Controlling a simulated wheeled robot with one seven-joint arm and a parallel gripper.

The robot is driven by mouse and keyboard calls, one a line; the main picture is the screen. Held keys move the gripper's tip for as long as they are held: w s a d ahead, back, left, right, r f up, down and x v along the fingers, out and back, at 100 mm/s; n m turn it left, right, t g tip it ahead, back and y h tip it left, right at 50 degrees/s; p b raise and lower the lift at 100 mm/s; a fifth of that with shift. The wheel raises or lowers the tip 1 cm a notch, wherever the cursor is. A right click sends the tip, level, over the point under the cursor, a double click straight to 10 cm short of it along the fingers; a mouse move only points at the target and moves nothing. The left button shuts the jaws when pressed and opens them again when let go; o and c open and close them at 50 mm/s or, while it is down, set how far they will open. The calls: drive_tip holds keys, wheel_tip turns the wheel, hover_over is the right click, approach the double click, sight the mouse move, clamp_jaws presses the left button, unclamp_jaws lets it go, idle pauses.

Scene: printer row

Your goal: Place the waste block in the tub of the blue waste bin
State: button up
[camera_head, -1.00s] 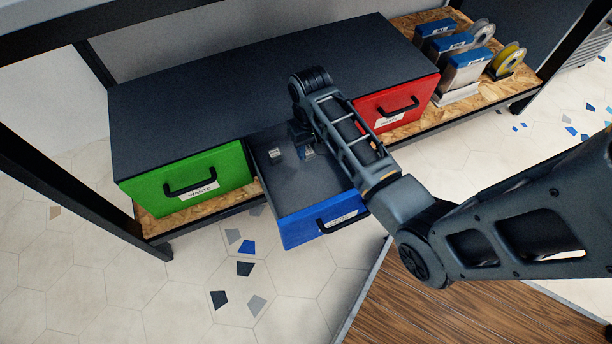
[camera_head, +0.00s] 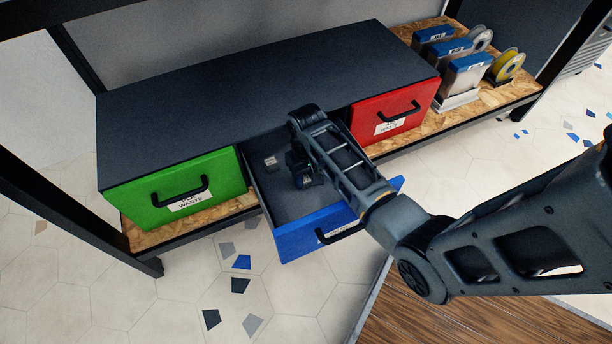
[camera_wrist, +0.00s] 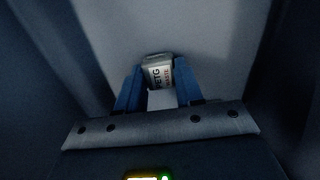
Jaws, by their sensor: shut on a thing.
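The blue waste bin (camera_head: 318,232) is a drawer pulled open between the green and red ones, and its dark tub (camera_head: 290,205) is open at the top. My gripper (camera_head: 305,180) reaches down into the tub area. In the head view my wrist mostly hides the held block. I cannot tell whether it touches the tub floor.
Another small grey block (camera_head: 270,162) lies in the tub, left of my gripper. The green bin (camera_head: 150,190) and red bin (camera_head: 365,125) are shut on either side. Blue-topped boxes (camera_head: 465,75) and a yellow spool (camera_head: 508,65) stand on the shelf at the right.

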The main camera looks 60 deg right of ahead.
sight(306, 178)
drive_tip(key=shift+f, duration=0.2)
drive_tip(key=o, duration=1.1)
drive_tip(key=shift+r, duration=0.1)
wheel_tip(306, 178, up, 12)
drive_tip(key=p, duration=0.5)
drive_tip(key=shift+r+p, duration=0.2)
drive_tip(key=shift+p, duration=0.1)
